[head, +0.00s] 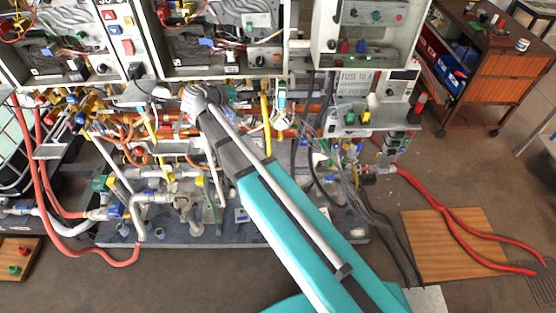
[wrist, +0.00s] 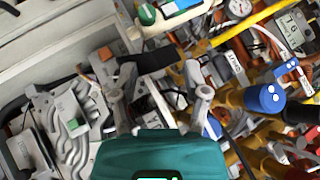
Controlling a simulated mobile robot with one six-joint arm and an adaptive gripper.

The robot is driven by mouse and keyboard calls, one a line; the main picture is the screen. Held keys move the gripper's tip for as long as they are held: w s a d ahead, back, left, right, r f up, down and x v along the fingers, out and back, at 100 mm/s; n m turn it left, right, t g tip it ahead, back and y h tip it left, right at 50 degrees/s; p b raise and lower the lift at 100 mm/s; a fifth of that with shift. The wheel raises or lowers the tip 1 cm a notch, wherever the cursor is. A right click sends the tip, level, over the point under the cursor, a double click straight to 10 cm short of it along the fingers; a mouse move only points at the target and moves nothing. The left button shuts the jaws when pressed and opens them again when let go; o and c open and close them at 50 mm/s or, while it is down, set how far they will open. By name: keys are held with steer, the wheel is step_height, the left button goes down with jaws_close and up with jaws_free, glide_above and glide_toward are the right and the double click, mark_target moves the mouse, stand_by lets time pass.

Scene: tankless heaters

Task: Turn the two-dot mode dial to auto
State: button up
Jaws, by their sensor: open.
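A blue round knob (wrist: 265,98) with two small pale dots on its face is at the right in the wrist view, on a yellow-orange fitting. It may be the two-dot mode dial; I cannot read any auto mark. My gripper (wrist: 150,78) is open, its grey fingers spread with nothing clearly held between them. The blue knob is to the right of the right finger, apart from it. In the head view my arm reaches up to the pipework under the heaters, and its wrist hides what lies behind it; I cannot make out the fingers there.
Heater cabinets (head: 225,45) stand open above crowded pipes and valves. A green knob (wrist: 147,14), a gauge (wrist: 240,8) and a display meter (wrist: 294,28) sit near my gripper.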

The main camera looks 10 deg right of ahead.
steer(key=s+d+f+m+g+y+b, duration=0.1)
steer(key=s+d+f+b, duration=0.3)
steer(key=f, duration=0.6)
steer(key=s+d+f+m+g+y+b, duration=0.1)
steer(key=s+d+f+g+y+b, duration=0.2)
steer(key=s+f+b, duration=0.4)
step_height(320, 180, down, 3)
steer(key=shift+s+d+f+g+y, duration=0.15)
steer(key=shift+s+d+g+y, duration=0.35)
steer(key=shift+y, duration=0.3)
steer(key=s+f+m+g+y, duration=0.1)
steer(key=s+f+y, duration=0.1)
steer(key=s+y, duration=0.3)
steer(key=s, duration=0.4)
steer(key=shift+s+d+f+g+y, duration=0.2)
steer(key=shift+s+g+y, duration=0.1)
steer(key=shift+s+y, duration=0.1)
